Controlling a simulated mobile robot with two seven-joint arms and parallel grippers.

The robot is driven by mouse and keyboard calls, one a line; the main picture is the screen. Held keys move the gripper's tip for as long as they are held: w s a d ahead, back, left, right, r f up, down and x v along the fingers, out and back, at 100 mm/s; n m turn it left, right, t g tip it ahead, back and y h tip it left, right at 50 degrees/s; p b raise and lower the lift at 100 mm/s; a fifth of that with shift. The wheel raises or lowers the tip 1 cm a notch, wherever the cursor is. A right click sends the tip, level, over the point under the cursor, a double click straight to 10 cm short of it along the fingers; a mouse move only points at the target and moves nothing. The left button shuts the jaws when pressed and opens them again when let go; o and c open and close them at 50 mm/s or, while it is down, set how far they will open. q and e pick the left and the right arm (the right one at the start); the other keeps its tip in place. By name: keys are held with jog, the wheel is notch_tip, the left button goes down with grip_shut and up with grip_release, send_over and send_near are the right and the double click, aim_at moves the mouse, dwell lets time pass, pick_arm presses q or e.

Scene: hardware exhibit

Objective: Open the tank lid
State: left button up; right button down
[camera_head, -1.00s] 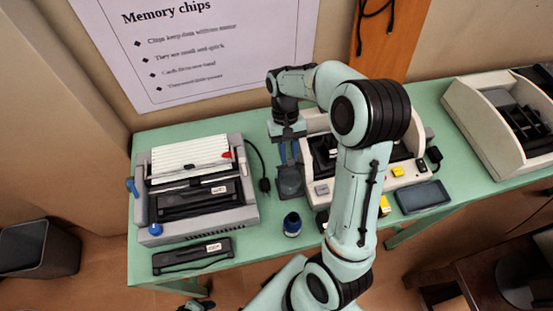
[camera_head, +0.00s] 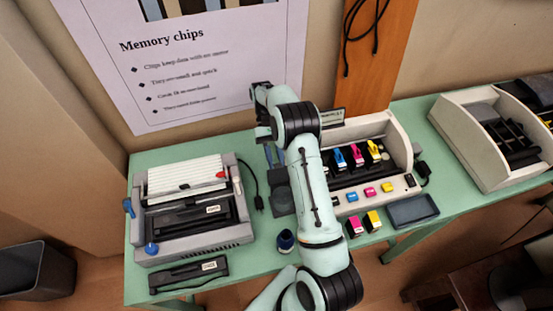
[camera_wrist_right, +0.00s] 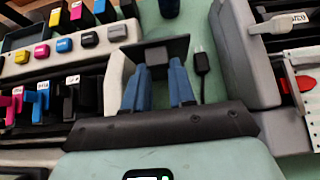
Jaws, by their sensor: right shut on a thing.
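The dark grey tank part, which I take for the tank with its lid (camera_head: 283,201), sits at the left end of the beige printer (camera_head: 402,140). My right gripper (camera_head: 274,160) reaches its far end from behind, partly hidden by my arm. My left gripper does not show.
A blue bottle (camera_head: 285,241) stands in front of the tank. Coloured cartridges (camera_head: 357,155) fill the printer, and two more (camera_head: 372,221) lie beside a dark tray (camera_head: 413,211). A binding machine (camera_head: 192,215) stands left, with a black cable (camera_head: 254,186) between.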

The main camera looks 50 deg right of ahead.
jog(key=shift+f, duration=0.4)
jog(key=c, duration=1)
grip_release()
jog(key=shift+o, duration=0.4)
jog(key=shift+r, duration=0.2)
